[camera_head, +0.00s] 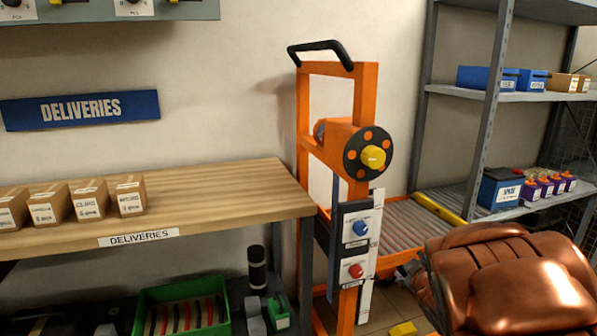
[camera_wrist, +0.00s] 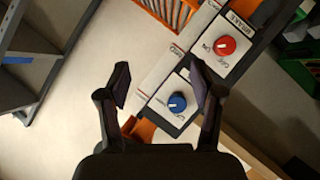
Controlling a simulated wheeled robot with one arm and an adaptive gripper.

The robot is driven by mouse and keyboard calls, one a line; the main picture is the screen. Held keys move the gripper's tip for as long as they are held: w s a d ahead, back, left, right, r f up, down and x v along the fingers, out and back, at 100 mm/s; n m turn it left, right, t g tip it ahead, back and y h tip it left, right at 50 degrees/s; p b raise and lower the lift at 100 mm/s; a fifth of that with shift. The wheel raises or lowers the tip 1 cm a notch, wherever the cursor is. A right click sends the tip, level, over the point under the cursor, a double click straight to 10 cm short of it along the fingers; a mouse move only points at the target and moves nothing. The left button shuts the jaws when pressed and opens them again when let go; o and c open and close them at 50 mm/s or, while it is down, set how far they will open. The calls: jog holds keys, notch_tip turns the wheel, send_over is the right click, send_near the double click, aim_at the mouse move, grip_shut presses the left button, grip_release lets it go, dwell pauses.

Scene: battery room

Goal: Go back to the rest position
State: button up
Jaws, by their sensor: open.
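My gripper (camera_wrist: 160,75) is open in the wrist view, with its two dark fingers spread and nothing held between them. Beyond the fingers is the control panel, with a blue knob (camera_wrist: 177,103) near the right finger and a red knob (camera_wrist: 225,46) farther up and right. The fingers look apart from both knobs, though the gap is hard to judge. In the head view the blue knob (camera_head: 360,228) sits above the red knob (camera_head: 355,271) on the orange lift frame (camera_head: 364,100). My gripper is not clearly seen there.
A wooden deliveries table (camera_head: 215,190) with several boxes stands left. A green crate (camera_head: 150,312) is below it. A grey shelf (camera_head: 490,100) with a blue battery (camera_head: 498,190) stands right, beside a roller bed (camera_head: 390,220). A yellow hub (camera_head: 373,157) sticks out from the frame.

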jog(key=s+a+f+m+g, duration=0.2)
jog(key=s+g, duration=0.2)
jog(key=s, duration=0.6)
jog(key=s+a+f+m+g, duration=0.1)
jog(key=s+f+m+g, duration=0.2)
jog(key=s, duration=0.6)
jog(key=s+a+f+m+g, duration=0.15)
jog(key=s+g, duration=0.35)
jog(key=s, duration=0.5)
jog(key=s+a+r+m+g+y, duration=0.1)
jog(key=s+a+r+g, duration=0.15)
jog(key=s, duration=0.35)
jog(key=s+a+r+g, duration=0.1)
jog(key=s+a+g, duration=0.15)
jog(key=s, duration=0.35)
notch_tip(320, 180, up, 23)
jog(key=t+p, duration=0.1)
jog(key=p, duration=2.2)
jog(key=shift+s+a+r+t, duration=0.15)
jog(key=shift+s+a+t, duration=0.1)
jog(key=shift+s+t, duration=0.15)
jog(key=shift+c, duration=0.2)
